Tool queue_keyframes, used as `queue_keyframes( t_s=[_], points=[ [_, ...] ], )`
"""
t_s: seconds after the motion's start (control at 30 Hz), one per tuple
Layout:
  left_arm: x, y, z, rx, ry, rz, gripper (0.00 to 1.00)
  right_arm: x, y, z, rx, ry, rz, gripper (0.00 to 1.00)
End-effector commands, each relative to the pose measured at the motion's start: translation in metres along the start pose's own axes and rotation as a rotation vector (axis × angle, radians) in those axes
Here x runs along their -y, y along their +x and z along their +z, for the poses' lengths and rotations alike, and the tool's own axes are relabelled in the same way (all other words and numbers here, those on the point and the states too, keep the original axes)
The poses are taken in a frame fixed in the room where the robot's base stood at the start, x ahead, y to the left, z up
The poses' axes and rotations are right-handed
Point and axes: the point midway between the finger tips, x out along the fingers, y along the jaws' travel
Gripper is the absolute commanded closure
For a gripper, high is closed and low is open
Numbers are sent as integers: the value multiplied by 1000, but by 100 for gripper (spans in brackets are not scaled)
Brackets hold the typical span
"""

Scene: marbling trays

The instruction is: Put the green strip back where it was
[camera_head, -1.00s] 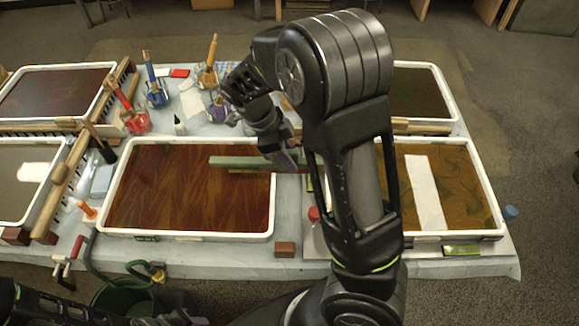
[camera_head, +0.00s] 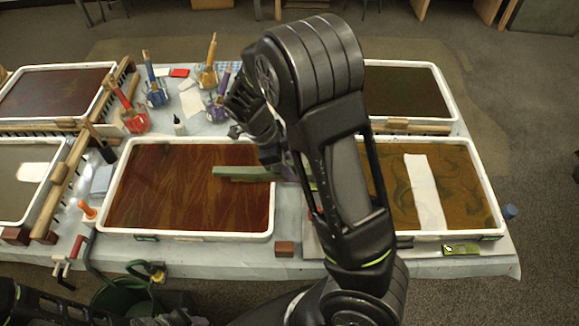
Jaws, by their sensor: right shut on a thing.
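The green strip (camera_head: 243,173) is a long, thin, pale-green bar. It lies crosswise over the right part of the front middle tray (camera_head: 190,235), which holds dark red-brown marbled liquid. Whether it touches the liquid or rim is unclear. My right gripper (camera_head: 283,166) is shut on the strip near its right end, and my arm hides that end. My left gripper (camera_head: 180,318) is partly at the bottom edge; its jaws cannot be made out.
A right tray (camera_head: 470,235) holds ochre liquid and a white sheet (camera_head: 424,190). A small green block (camera_head: 461,249) lies before it, and a brown block (camera_head: 285,249) lies between the trays. Pots with brushes (camera_head: 156,93) stand behind. A wooden rail (camera_head: 62,185) runs left.

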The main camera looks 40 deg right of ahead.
Motion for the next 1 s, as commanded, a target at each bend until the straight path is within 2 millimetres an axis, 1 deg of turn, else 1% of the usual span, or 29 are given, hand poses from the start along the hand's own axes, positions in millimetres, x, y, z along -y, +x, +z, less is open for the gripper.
queue_keyframes(
  t_s=[0.17, 0.3, 0.33, 0.57, 0.6, 0.87, 1.0],
  points=[
    [1, 4, -1, -1, 1, 2, 64, 0, 6, 2, 0, 0, -1, 100],
    [1, 4, -1, -1, 1, 2, 64, 0, 6, 2, 0, 0, -1, 100],
    [1, 4, -1, -1, 1, 2, 64, 0, 6, 2, 0, 0, -1, 77],
    [1, 4, -1, -1, 1, 2, 64, 0, 6, 2, 0, 0, 0, 58],
    [1, 4, -1, -1, 1, 2, 64, 0, 6, 2, 0, 0, 0, 57],
    [0, 2, -1, -1, 1, 2, 64, 0, 4, 2, 0, 0, 0, 57],
    [-2, -5, 0, 1, 0, 0, 64, 0, -6, -2, 1, 1, 0, 57]
  ],
)
